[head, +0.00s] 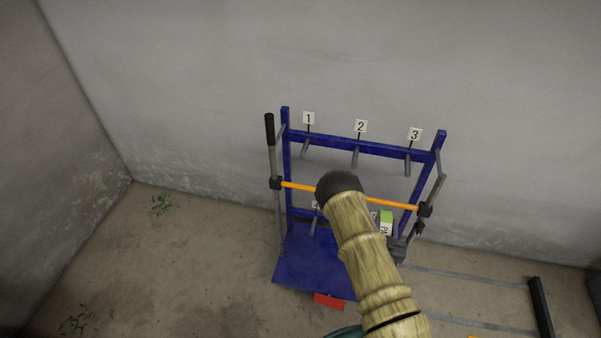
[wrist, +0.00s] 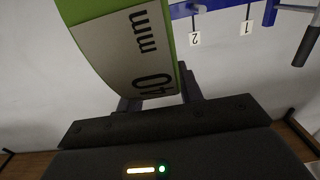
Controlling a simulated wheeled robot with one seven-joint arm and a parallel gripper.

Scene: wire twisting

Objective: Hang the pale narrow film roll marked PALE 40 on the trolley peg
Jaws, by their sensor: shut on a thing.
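A green film roll (wrist: 171,50) with a white label reading "40 mm" is between the fingers of my gripper (wrist: 160,98), which is shut on it. In the head view, the green roll (head: 387,215) shows just right of my arm, with part of its label visible; the rest is hidden. The blue trolley (head: 300,258) stands by the wall. Its upper bar carries peg 1 (head: 305,149), peg 2 (head: 355,156) and peg 3 (head: 408,167), all bare. A lower peg (head: 313,224) shows left of my arm. My arm hides other lower parts.
An orange bar (head: 300,187) crosses the trolley's front between side arms. A black-handled lever (head: 270,130) stands at its left. A red block (head: 328,301) shows at the trolley base. A dark post (head: 541,306) stands at right. Floor to the left is mostly clear.

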